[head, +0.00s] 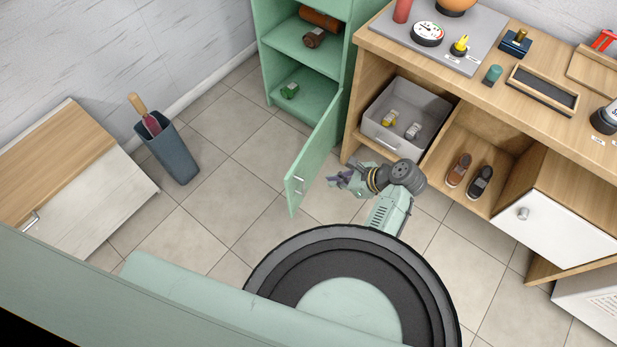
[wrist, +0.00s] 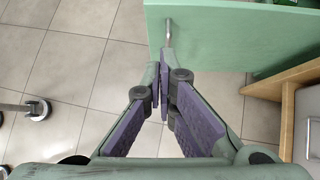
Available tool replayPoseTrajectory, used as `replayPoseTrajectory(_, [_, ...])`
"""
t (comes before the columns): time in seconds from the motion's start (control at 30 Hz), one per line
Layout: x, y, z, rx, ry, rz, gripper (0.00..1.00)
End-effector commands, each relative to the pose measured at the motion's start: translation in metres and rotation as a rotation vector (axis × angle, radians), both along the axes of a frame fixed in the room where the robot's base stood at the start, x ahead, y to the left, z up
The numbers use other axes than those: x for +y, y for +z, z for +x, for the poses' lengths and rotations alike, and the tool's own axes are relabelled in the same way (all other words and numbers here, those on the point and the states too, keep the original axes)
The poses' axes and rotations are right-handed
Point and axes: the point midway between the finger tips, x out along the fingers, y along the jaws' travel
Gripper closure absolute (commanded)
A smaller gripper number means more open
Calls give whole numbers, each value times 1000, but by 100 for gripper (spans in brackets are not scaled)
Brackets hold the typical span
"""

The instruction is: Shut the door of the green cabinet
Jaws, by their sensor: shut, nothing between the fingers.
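The green cabinet (head: 301,68) stands at the top middle of the head view, with its shelves showing. Its door (head: 319,150) is open, swung out toward me from the right side of the cabinet. A metal handle (head: 299,186) is near the door's free edge. My gripper (head: 334,180) is shut and empty, just right of the door's free end. In the wrist view, the closed fingertips (wrist: 165,78) are close to the door (wrist: 240,40) and its handle (wrist: 169,33). I cannot tell whether they touch.
A wooden workbench (head: 465,90) stands right of the cabinet, with a grey bin (head: 378,135) and shoes (head: 458,170) beneath. A dark bin (head: 170,150) and a low wooden cabinet (head: 65,150) are on the left. Tiled floor (head: 240,150) between them is clear.

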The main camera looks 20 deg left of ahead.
Motion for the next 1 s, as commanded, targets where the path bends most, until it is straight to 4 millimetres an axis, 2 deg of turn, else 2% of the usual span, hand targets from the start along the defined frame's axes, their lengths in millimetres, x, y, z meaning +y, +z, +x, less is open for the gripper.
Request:
replayPoseTrajectory(0.17, [13,-14,0,11,1,2,100])
replayPoseTrajectory(0.57, [72,-72,9,8,4,0,100])
replayPoseTrajectory(0.7, [94,-68,13,4,3,1,100])
replayPoseTrajectory(0.8, [103,-69,15,4,2,0,100])
replayPoseTrajectory(1.0, [109,-70,16,4,1,0,100])
